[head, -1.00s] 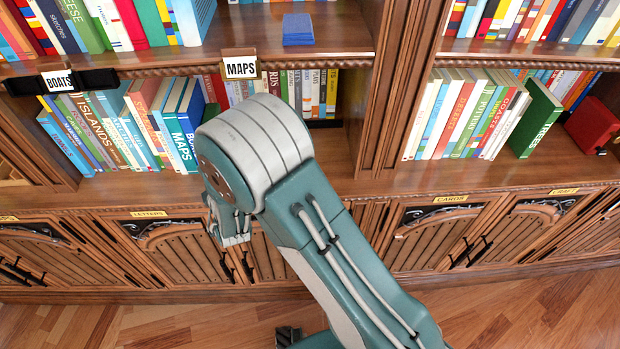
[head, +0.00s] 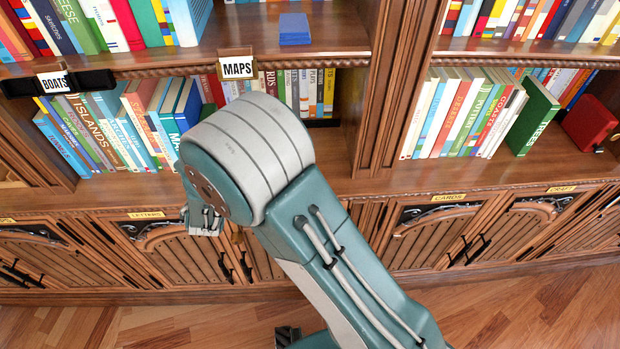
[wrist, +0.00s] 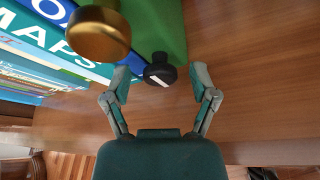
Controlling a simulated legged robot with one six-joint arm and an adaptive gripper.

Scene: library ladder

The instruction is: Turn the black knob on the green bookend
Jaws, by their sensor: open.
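The green bookend (wrist: 157,25) stands at the top of the wrist view, beside the books. The black knob (wrist: 160,70), round with a white mark across its face, sits at its lower end. My gripper (wrist: 162,84) is open, with one finger to the left of the knob and one to the right. Both fingers look apart from the knob, with a wider gap on the right. In the head view my arm hides the knob and most or all of the bookend.
A brass knob (wrist: 98,34) is close to the wrist camera, left of the black knob; its mounting is unclear. The wooden shelf (wrist: 255,90) is bare to the right. A MAPS label (head: 237,68) hangs from the shelf above my arm.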

